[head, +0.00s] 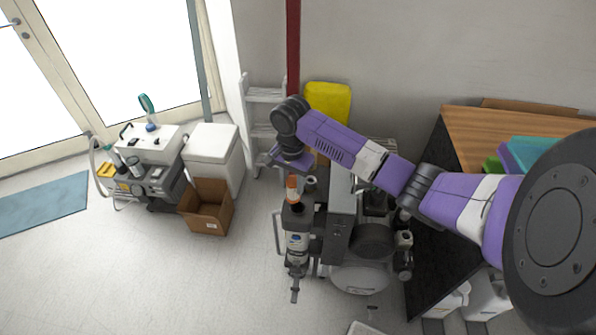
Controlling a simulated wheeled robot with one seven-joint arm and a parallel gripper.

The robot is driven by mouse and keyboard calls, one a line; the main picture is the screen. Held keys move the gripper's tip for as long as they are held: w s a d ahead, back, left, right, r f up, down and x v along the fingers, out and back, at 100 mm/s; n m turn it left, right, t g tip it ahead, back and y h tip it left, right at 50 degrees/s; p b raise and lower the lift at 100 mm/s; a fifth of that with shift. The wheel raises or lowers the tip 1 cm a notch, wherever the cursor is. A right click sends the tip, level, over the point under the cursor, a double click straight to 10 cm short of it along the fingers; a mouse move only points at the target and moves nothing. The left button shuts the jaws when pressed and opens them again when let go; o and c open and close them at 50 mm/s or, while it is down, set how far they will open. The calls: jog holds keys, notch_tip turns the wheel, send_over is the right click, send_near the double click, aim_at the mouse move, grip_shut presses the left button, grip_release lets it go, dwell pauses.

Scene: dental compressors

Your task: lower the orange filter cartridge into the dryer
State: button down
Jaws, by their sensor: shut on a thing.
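The orange filter cartridge (292,184) hangs upright below my gripper (291,173), in the middle of the head view. It looks small, with an orange upper part and a paler band. My gripper points down and is shut on the cartridge's top; the fingers are small and partly hidden by the purple wrist. Directly below is the dryer (297,241), a dark upright housing with a pale labelled canister at the left side of the compressor. Whether the cartridge's lower end is above the dryer's opening or inside it, I cannot tell.
The compressor (342,225) stands just right of the dryer. A dark-sided wooden bench (470,135) is at the right. A cardboard box (207,207), a white bin (212,148) and an equipment cart (150,165) stand left. The floor at front left is clear.

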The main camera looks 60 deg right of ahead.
jog(key=shift+s+d+r+m, duration=0.15)
jog(key=shift+s+d+m, duration=0.25)
jog(key=shift+s+d, duration=0.1)
jog(key=shift+d, duration=0.2)
jog(key=shift+s+f, duration=0.1)
jog(key=shift+f, duration=0.15)
notch_tip(320, 180, down, 5)
jog(key=b, duration=0.6)
jog(key=shift+a+p, duration=0.15)
jog(key=shift+p, duration=0.45)
jog(key=shift+f, duration=0.15)
jog(key=shift+f+b, duration=0.8)
jog(key=shift+f, duration=1.6)
